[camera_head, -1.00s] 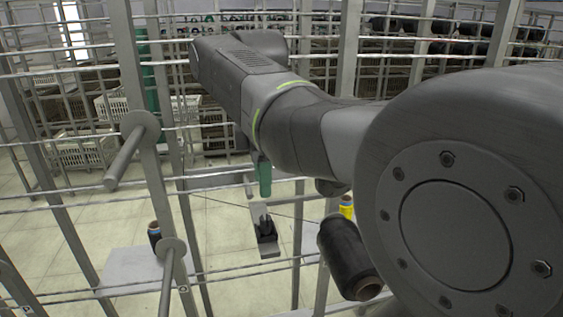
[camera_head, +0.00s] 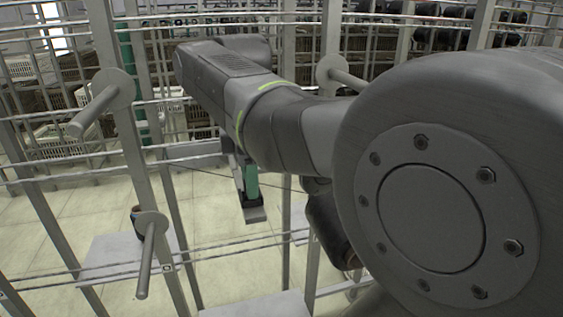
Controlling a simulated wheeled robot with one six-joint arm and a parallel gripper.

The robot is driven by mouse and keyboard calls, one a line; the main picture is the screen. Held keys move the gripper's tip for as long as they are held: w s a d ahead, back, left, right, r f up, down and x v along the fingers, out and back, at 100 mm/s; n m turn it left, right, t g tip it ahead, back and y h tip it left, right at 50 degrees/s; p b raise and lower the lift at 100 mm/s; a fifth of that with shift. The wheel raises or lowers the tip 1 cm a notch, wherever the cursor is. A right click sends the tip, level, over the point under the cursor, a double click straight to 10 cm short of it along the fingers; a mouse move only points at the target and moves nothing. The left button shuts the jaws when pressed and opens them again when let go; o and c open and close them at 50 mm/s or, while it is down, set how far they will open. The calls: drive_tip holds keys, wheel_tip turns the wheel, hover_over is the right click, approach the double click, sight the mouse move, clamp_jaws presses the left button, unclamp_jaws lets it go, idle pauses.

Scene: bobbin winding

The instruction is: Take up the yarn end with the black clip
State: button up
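A green, upright part (camera_head: 251,182) hangs under my wrist, just above the black piece in the picture. I cannot tell whether it belongs to my gripper or stands behind it. A thin dark yarn (camera_head: 291,189) runs across near the green part towards the right. A black yarn bobbin (camera_head: 327,228) is partly hidden by my arm.
Metal rack posts and rails surround the arm. Bare pegs stick out at the left (camera_head: 98,106), lower left (camera_head: 147,255) and behind the arm (camera_head: 345,78). Pale floor is open below.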

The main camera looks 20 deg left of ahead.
drive_tip(key=c, duration=0.8)
wheel_tip(320, 180, up, 5)
drive_tip(key=p, duration=0.4)
drive_tip(key=shift+f+p, duration=0.15)
drive_tip(key=shift+p, duration=0.25)
drive_tip(key=shift+f, duration=0.1)
